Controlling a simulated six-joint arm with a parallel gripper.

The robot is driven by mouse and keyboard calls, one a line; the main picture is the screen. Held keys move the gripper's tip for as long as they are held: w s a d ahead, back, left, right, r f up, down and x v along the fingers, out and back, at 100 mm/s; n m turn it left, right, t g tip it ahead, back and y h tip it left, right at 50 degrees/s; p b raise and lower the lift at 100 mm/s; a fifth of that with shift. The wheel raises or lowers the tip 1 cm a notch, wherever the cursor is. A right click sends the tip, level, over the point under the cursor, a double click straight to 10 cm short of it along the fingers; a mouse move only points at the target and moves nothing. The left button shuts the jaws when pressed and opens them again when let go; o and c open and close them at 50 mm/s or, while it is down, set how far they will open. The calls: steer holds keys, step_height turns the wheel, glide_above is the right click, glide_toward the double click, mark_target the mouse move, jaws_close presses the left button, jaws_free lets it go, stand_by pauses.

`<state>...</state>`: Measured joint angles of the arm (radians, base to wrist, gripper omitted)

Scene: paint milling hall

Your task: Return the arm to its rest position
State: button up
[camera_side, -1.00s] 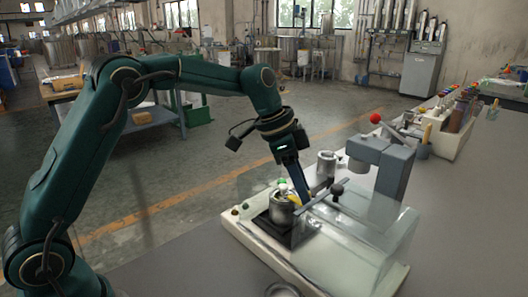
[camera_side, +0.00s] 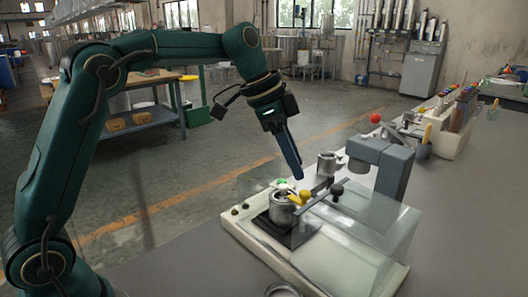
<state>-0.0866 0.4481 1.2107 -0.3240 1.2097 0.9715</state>
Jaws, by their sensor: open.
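My dark green arm reaches in from the left, and my gripper (camera_side: 297,176) hangs above the bench machine, pointing down and slightly right. It is open and holds nothing that I can see; its fingers overlap in this view. Below its tips, apart from them, a metal pot (camera_side: 281,210) stands on a black plate of the bench machine (camera_side: 322,250). Yellow parts (camera_side: 299,198) show at the right of the pot's top; whether they touch it I cannot tell.
A grey head (camera_side: 392,165) with a red knob (camera_side: 375,118) rises at the machine's right, beside a clear guard. Another metal pot (camera_side: 327,163) stands behind. A pale rack (camera_side: 452,135) of tools stands farther right. Open floor lies behind the bench.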

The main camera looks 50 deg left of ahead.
steer(key=s+r+n+t+y, duration=0.15)
steer(key=s+r, duration=0.35)
steer(key=s, duration=0.7)
steer(key=s+a+f+n+y, duration=0.1)
steer(key=s+a+f+n, duration=0.2)
steer(key=s+f+n, duration=0.4)
steer(key=s+f, duration=0.1)
steer(key=s, duration=0.2)
steer(key=shift+s+f+n+y, duration=0.15)
steer(key=shift+f+n+y, duration=0.15)
steer(key=shift+n+y, duration=0.05)
steer(key=shift+t, duration=0.25)
